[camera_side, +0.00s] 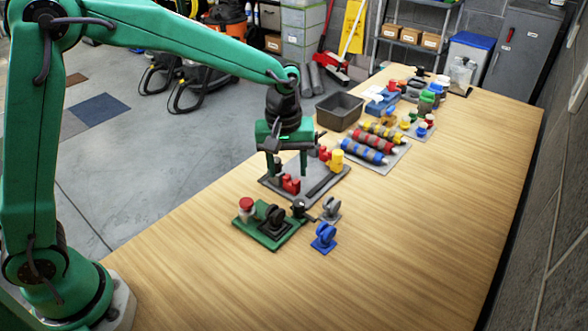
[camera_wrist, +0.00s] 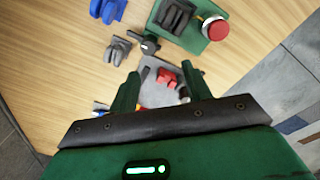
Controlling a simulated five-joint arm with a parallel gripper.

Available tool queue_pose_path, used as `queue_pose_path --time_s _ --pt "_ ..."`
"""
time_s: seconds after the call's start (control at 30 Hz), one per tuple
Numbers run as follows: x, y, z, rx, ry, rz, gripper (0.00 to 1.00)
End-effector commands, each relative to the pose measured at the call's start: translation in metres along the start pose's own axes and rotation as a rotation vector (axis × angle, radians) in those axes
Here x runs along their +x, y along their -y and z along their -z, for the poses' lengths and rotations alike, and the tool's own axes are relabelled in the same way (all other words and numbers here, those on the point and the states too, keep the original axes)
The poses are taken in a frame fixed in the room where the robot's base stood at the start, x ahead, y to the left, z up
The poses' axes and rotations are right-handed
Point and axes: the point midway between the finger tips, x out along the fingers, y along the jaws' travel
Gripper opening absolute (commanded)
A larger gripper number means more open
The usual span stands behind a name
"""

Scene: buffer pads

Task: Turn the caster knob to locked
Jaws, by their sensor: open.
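A green board (camera_side: 266,232) lies at the near part of the table. It carries a black caster (camera_side: 275,217), a red knob (camera_side: 246,204) on a pale base at its left, and a small black knob (camera_side: 298,208) at its right corner. In the wrist view the black knob (camera_wrist: 150,45) shows a lever-like arm beside the board; its setting cannot be read. My gripper (camera_side: 288,172) is above the grey plate (camera_side: 327,187), behind the green board. In the wrist view my gripper (camera_wrist: 162,78) is open, fingers apart, touching none of the knobs.
A blue caster (camera_side: 323,238) and a grey caster (camera_side: 331,209) stand right of the green board. Red blocks (camera_side: 290,184) and a yellow cylinder (camera_side: 337,159) are on the grey plate. A dark bin (camera_side: 339,110) and striped rollers (camera_side: 367,146) stand farther back. The near right table is clear.

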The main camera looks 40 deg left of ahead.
Motion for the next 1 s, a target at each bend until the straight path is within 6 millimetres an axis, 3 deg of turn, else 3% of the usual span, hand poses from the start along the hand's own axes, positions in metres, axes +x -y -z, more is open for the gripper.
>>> queue_pose_path --time_s 0.13,0.3,0.67,1.0 --pt "0.024 -0.016 -0.001 -0.049 0.019 0.029 0.49" --pt "0.036 -0.024 -0.002 -0.08 0.027 0.042 0.49" --pt "0.042 -0.024 -0.002 -0.084 0.028 0.045 0.49" --pt "0.074 -0.022 -0.003 -0.083 0.029 0.046 0.49"
